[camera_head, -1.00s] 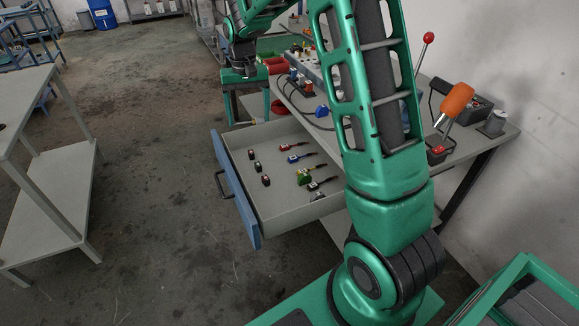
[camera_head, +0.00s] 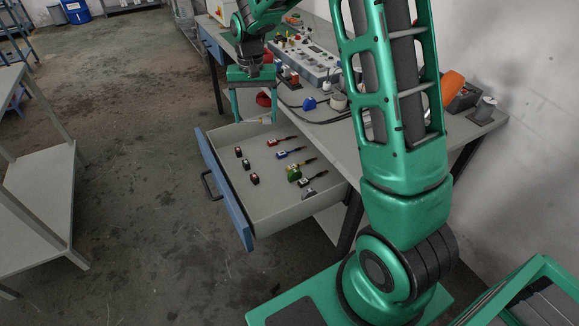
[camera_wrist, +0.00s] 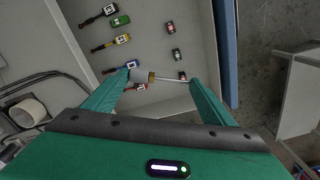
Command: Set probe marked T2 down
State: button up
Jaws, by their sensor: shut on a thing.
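My gripper (camera_head: 254,121) is above the far end of the open drawer (camera_head: 225,196) in the head view. In the wrist view, its two green fingers (camera_wrist: 160,78) are set wide, with a slim probe (camera_wrist: 170,79) between them. This probe has a gold-coloured block and a thin pale rod lying across the gap. Its T2 mark cannot be read. Below, the drawer floor holds a red probe (camera_head: 272,142), a blue probe (camera_head: 283,154), a yellow probe (camera_head: 297,167) and a dark probe (camera_head: 304,182). They also show on the left of the wrist view.
Three small dark blocks (camera_head: 246,164) stand along the drawer's left side, and a green block (camera_head: 294,176) lies among the probes. The workbench (camera_head: 340,135) beside the drawer carries a power strip (camera_head: 305,60) and cables. A grey table (camera_head: 35,190) stands left across open floor.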

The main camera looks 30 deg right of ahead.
jog(key=s+a+f+m, duration=0.3)
jog(key=s+f+m, duration=0.1)
jog(key=s, duration=0.3)
jog(key=s+a+f+m, duration=0.4)
jog(key=s, duration=0.3)
jog(key=f, duration=1)
jog(key=shift+s+d, duration=0.1)
jog(key=shift+s, duration=0.2)
jog(key=shift+m, duration=0.3)
jog(key=o, duration=1.1)
jog(key=shift+f, duration=0.1)
jog(key=shift+o, duration=0.2)
notch_tip(320, 180, up, 12)
